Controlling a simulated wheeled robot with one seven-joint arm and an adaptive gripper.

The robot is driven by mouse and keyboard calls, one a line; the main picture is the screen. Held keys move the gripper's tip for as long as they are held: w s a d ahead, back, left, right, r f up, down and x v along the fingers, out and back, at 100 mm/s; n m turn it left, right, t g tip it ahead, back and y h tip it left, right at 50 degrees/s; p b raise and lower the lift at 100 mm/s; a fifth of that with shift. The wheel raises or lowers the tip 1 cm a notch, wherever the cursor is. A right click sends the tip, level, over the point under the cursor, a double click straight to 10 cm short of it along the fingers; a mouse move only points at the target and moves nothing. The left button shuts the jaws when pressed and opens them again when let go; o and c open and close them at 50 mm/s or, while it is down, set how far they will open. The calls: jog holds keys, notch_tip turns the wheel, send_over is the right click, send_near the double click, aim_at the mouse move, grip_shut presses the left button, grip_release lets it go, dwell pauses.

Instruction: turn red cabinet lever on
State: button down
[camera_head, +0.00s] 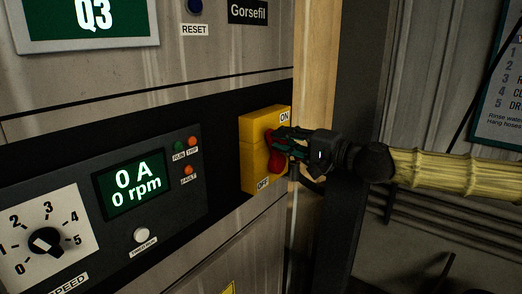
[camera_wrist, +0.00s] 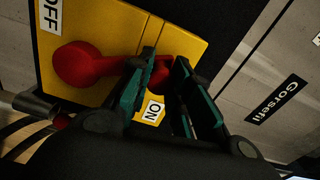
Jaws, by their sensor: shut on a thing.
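The red lever (camera_head: 276,161) is on a yellow switch box (camera_head: 254,150) with an ON label at its top and an OFF label at its bottom. In the wrist view, the lever's rounded red end (camera_wrist: 80,66) lies on the OFF side, and its other end runs between my fingers near the ON label. My gripper (camera_head: 281,138) reaches the box from the right and is shut on the lever. In the wrist view, my gripper (camera_wrist: 164,75) has its green fingers on either side of the red part. The fingers partly hide the lever.
A control panel with a display (camera_head: 134,186) reading 0 A and 0 rpm and a black speed knob (camera_head: 46,242) is left of the box. A wooden post (camera_head: 314,75) and dark frame stand close to my gripper. A blue reset button (camera_head: 195,6) is above.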

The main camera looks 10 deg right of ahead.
jog(key=shift+w+d+r+m+b, duration=0.2)
jog(key=shift+w+d+m+b, duration=0.55)
jog(key=shift+m, duration=0.5)
jog(key=shift+w+d+r+m+b, duration=0.15)
jog(key=shift+w+d+m+b, duration=0.25)
jog(key=shift+w+d+m, duration=0.65)
jog(key=shift+s+a+m, duration=0.1)
jog(key=shift+s+m, duration=0.15)
jog(key=shift+m, duration=0.05)
jog(key=c, duration=1.3)
grip_release()
jog(key=v, duration=0.7)
jog(key=shift+d, duration=0.2)
jog(key=shift+s, duration=0.15)
